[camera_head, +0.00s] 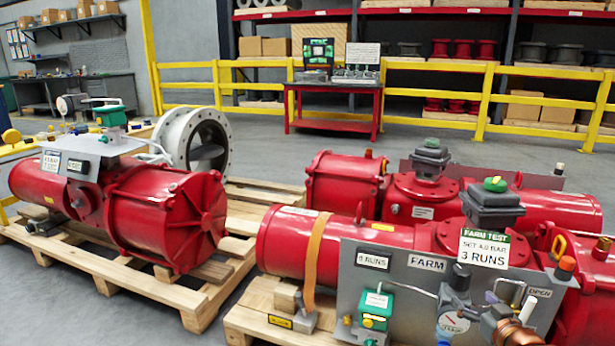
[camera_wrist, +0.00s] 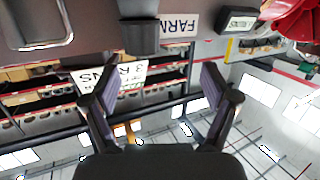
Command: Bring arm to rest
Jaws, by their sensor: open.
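My gripper (camera_wrist: 160,80) shows in the wrist view with its two dark fingers spread apart. Nothing is held between them. The wrist view is upside down. The grey panel (camera_wrist: 215,48) of a red valve actuator lies beyond the fingers, with a FARM label (camera_wrist: 178,25) on it. A white "3 RUNS" sign (camera_wrist: 125,72) shows partly behind the left finger. In the head view the front red actuator (camera_head: 335,245) rests on a wooden pallet with the FARM panel (camera_head: 400,285) facing forward. No part of my gripper can be made out in the head view.
Another red actuator (camera_head: 140,205) lies on a pallet (camera_head: 215,295) at left. A second one (camera_head: 345,185) lies behind the front actuator. A yellow railing (camera_head: 265,88), a red table (camera_head: 335,88) and shelves stand behind. Grey floor is clear between the pallets.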

